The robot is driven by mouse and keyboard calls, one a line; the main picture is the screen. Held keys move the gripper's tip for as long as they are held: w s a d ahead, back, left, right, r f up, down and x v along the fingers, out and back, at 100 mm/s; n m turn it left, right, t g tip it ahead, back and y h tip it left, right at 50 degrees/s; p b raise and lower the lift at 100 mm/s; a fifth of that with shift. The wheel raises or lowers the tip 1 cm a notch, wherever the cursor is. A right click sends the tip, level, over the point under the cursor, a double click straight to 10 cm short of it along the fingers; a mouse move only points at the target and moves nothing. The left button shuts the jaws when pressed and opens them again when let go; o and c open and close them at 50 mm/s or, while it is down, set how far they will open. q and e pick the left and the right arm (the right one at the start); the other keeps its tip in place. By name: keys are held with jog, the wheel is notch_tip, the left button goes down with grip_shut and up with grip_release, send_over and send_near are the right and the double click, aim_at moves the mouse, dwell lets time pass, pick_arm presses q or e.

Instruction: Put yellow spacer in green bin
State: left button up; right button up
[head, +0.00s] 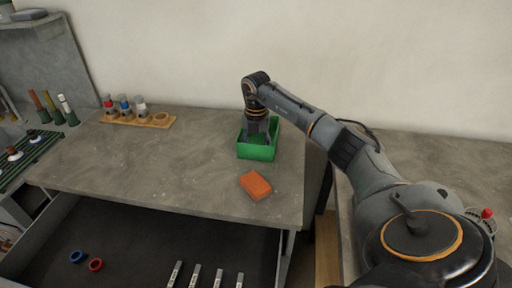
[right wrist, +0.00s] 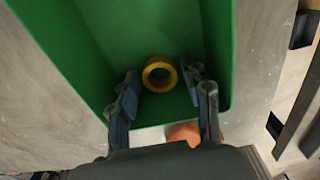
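The green bin (head: 257,152) stands on the grey bench top, and its green wall fills much of the right wrist view (right wrist: 60,40). The yellow spacer (right wrist: 159,74), a ring, is inside the bin in the right wrist view; the head view does not show it. My right gripper (head: 258,130) points down into the bin. In the right wrist view its two fingers (right wrist: 160,80) are apart, one on each side of the spacer, with small gaps between them and it. My left gripper is not in view.
An orange block (head: 255,185) lies in front of the bin. A wooden rack (head: 140,121) with several coloured-band pieces stands at the back left. Below, an open drawer (head: 130,240) holds a blue ring (head: 77,257), a red ring (head: 96,265) and several metal bars. The bench's middle is clear.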

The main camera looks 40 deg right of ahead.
jog(key=shift+o, duration=0.2)
jog(key=shift+r, duration=0.15)
notch_tip(320, 180, up, 12)
jog(key=b, duration=0.1)
dwell(0.4)
jog(key=shift+r, duration=0.15)
